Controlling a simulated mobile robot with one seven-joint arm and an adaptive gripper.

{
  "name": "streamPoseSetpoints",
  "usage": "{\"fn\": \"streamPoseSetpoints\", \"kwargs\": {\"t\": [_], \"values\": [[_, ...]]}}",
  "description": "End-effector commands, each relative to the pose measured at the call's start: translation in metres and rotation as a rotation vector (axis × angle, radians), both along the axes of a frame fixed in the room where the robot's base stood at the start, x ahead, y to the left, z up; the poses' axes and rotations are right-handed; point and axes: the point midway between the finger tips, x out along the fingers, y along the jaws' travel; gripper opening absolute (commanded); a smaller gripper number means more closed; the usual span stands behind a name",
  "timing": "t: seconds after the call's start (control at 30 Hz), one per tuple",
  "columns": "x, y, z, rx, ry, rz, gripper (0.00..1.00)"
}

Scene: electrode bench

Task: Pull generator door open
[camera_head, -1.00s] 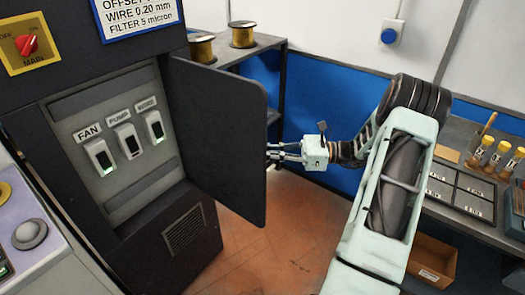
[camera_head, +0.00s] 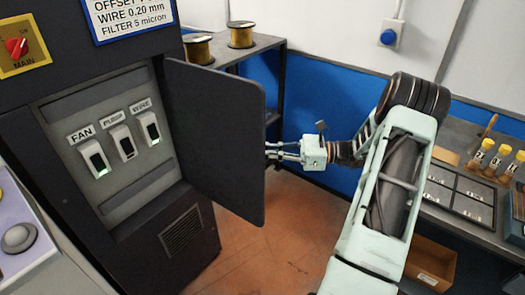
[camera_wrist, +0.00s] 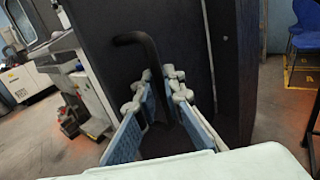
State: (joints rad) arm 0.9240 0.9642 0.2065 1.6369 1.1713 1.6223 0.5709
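The generator door (camera_head: 212,140) is a dark panel standing open, swung out from the dark cabinet, with the inside of the cabinet showing. Its dark inner face is toward the camera in the head view. In the wrist view the door (camera_wrist: 185,30) fills the middle, with a black bent handle (camera_wrist: 137,38) on it. My gripper (camera_head: 275,151) is at the door's outer edge, its fingertips partly hidden behind it. In the wrist view, my gripper's fingers (camera_wrist: 160,82) are close together on both sides of the handle's lower part, with the handle between them.
Inside the cabinet are three switches labelled FAN (camera_head: 94,158), PUMP (camera_head: 124,142) and WIRE (camera_head: 149,128). A red MAIN knob (camera_head: 16,46) is above left. A shelf with spools (camera_head: 241,34) stands behind the door. A bench (camera_head: 460,228) with vials is at right. Brown floor (camera_head: 275,245) is clear below.

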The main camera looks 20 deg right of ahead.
Motion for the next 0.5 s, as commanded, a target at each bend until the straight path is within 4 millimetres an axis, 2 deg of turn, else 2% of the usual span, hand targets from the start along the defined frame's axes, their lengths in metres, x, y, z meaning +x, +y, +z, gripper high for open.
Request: {"fn": "streamPoseSetpoints", "kwargs": {"t": [0.03, 0.13, 0.37, 0.5], "values": [[-0.0002, -0.0005, -0.0004, 0.0, 0.001, -0.001, 0.16], [0.0, 0.0001, 0.0, 0.001, 0.0, 0.0, 0.25], [0.0004, 0.0005, 0.0005, 0.0, -0.001, 0.001, 0.25], [-0.0027, -0.0068, 0.0001, 0.0, -0.001, -0.001, 0.25]]}}
